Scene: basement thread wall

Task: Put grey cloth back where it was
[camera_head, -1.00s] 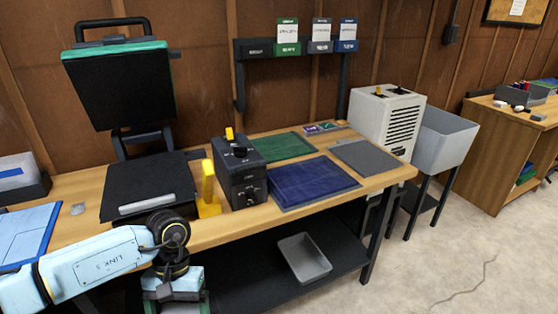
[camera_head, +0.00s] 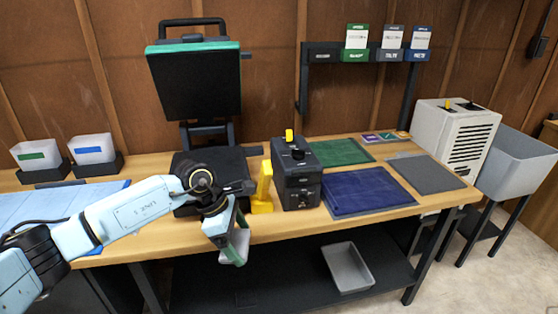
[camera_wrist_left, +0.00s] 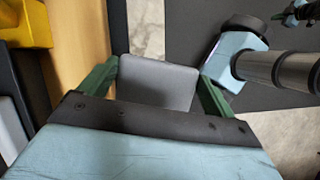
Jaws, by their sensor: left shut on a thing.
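My left gripper (camera_head: 236,248) hangs in front of the workbench's front edge, below its top. In the left wrist view its green fingers (camera_wrist_left: 158,88) are shut on a flat, smooth grey piece, which I take for the grey cloth (camera_wrist_left: 160,82).
A black press (camera_head: 195,85) stands open behind my arm. A yellow-handled block (camera_head: 263,190) and a black control box (camera_head: 297,178) stand near the bench front. A grey tray (camera_head: 347,268) is on the lower shelf. A white heater (camera_head: 455,140) and grey bin (camera_head: 515,160) are right.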

